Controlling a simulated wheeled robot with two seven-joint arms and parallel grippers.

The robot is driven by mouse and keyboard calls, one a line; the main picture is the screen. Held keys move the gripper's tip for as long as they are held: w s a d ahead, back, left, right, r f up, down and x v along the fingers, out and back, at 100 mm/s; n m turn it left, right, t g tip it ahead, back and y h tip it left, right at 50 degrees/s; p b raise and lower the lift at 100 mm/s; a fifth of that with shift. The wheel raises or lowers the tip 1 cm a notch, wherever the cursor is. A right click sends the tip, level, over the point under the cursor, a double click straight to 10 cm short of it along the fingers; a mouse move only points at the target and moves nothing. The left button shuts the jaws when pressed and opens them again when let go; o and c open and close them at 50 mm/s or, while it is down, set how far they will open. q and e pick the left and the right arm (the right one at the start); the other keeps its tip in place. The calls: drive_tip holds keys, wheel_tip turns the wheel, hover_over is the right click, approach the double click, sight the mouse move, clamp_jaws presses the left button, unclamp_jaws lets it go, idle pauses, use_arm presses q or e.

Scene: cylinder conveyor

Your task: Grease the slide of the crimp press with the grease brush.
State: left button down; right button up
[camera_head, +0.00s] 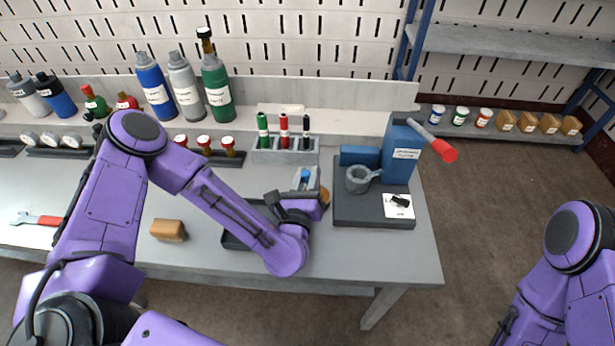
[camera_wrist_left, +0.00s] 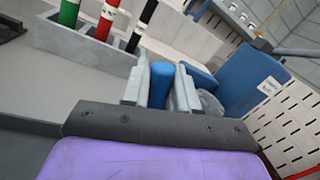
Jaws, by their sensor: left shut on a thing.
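The crimp press (camera_head: 398,152) is a blue upright block with a white label and a red-tipped lever, on a dark grey base (camera_head: 350,215). A grey ring-shaped part (camera_head: 357,180) sits at its front. My left gripper (camera_head: 306,180) is left of the press, above the bench, apart from it. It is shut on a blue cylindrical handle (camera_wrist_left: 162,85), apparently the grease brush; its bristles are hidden. The press also shows in the left wrist view (camera_wrist_left: 245,85), to the right of the fingers. My right arm shows at the right edge, its gripper out of view.
A grey holder (camera_head: 285,156) with green, red and black sticks stands behind the gripper. A dark tray (camera_head: 235,241) lies partly under my left arm. A tan block (camera_head: 168,230) and a red-handled wrench (camera_head: 38,219) lie to the left. Bottles (camera_head: 216,88) line the back shelf.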

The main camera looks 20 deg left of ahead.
use_arm(q)
drive_tip(key=shift+r+p, duration=2.15)
drive_tip(key=shift+r, duration=1.35)
drive_tip(key=shift+f, duration=0.1)
